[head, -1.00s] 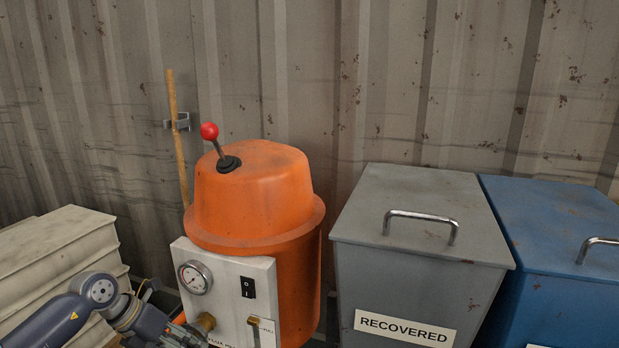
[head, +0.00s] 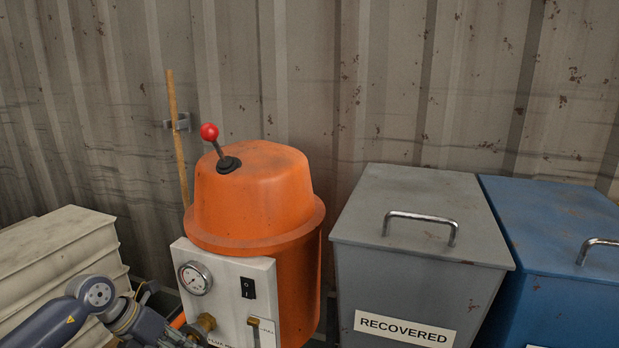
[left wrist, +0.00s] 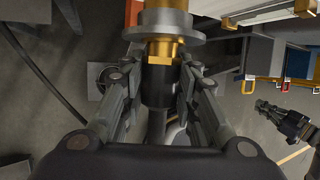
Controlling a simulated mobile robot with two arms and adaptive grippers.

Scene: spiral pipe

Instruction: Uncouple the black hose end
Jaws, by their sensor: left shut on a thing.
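In the left wrist view my left gripper (left wrist: 163,80) is shut on the black hose end (left wrist: 158,88), one finger on each side. Above the hose end a brass hex fitting (left wrist: 163,50) meets a grey flange (left wrist: 164,33). I see no gap between black end and brass. A black hose (left wrist: 155,125) runs down between the fingers. In the head view my left arm reaches the lower edge beside the brass outlet (head: 206,322) on the white panel (head: 225,275); the fingertips are largely cut off. My right gripper (left wrist: 272,112) shows small at the right of the wrist view.
The panel is on an orange drum (head: 255,200) with a red-knobbed lever (head: 209,132). A grey RECOVERED bin (head: 420,215) and a blue bin (head: 560,225) stand to the right. Pale stacked boxes (head: 60,245) stand left. Another dark hose (left wrist: 45,65) curves across the floor.

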